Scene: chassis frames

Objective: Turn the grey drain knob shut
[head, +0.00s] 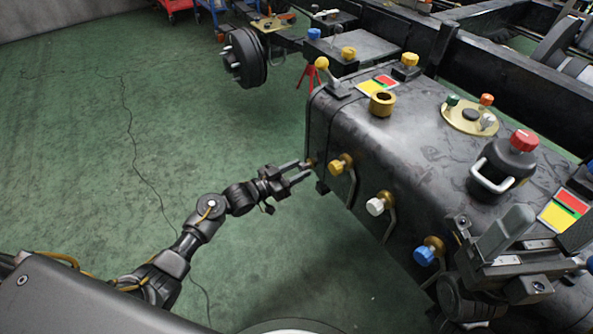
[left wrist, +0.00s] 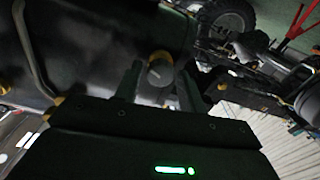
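The grey drain knob (left wrist: 160,75) shows in the left wrist view as a round end with a brass fitting behind it, between the two fingers of my left gripper (left wrist: 158,88). The fingers stand apart on either side of it, and I cannot tell whether they touch it. In the head view my left gripper (head: 303,171) is at the near left end of the dark tank (head: 345,130). The knob is mostly hidden there; only a bit of brass shows by the fingertips. My right gripper (head: 543,238) is open and empty over the tank's right part.
Yellow (head: 337,167), white (head: 375,206) and blue (head: 424,256) knobs line the tank's near side, with bent pipes beside them. A red-capped filler (head: 523,141) and a brass disc (head: 469,115) are on top. The green floor at left is clear.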

